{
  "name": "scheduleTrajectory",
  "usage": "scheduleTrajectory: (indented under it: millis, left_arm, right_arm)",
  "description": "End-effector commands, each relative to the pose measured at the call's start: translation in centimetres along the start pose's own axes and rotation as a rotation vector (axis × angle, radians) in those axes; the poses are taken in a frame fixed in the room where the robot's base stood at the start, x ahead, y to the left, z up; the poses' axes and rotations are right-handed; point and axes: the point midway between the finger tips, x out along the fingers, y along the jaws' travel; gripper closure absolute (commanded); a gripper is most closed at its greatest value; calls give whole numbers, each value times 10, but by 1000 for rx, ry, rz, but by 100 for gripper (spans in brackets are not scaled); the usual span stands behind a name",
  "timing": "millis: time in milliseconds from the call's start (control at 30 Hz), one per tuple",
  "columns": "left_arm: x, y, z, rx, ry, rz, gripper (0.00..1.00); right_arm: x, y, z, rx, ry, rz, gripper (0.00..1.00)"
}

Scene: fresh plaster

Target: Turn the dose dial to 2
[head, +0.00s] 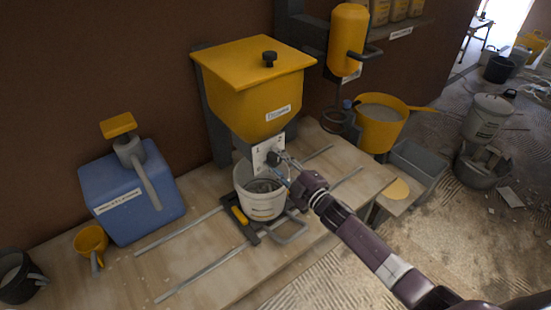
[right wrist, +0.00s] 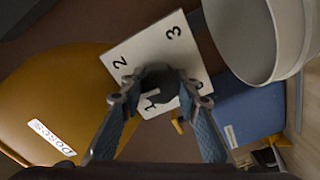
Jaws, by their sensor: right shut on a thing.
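The yellow hopper (head: 250,95) stands on the wooden bench. Below its body is a white dial plate (head: 262,152), with a dark dose dial (head: 273,158) on it. In the right wrist view the plate (right wrist: 190,55) shows the numbers 1, 2 and 3, and another mark is partly covered. My right gripper (head: 282,163) is at the plate, its fingers (right wrist: 158,92) closed around the dark dial (right wrist: 158,76). The dial's pointer is not clear, so I cannot tell its setting. My left gripper is not in view.
A white bucket (head: 262,207) stands under the hopper on a dark slide between metal rails. A blue container (head: 130,205) and yellow jug (head: 90,240) are at left. A yellow pan (head: 379,133) and grey tray (head: 420,165) are at right. The bench front is mostly clear.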

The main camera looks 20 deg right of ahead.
Motion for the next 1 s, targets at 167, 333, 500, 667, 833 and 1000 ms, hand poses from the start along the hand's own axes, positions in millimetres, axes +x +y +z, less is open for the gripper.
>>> scheduleTrajectory:
  millis: [167,333,500,667,833,1000]
  left_arm:
    - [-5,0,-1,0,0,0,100]
    - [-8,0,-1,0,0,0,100]
    - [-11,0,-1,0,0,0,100]
    - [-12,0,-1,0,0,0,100]
    - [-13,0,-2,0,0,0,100]
    - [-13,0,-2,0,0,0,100]
  right_arm:
    - [0,0,1,166,-2,-2,95]
    - [0,0,1,323,-3,-2,95]
    - [0,0,1,465,-3,-2,95]
    - [0,0,1,572,-3,-2,95]
    - [0,-1,1,652,-3,-2,95]
    - [0,-1,1,699,-3,-1,95]
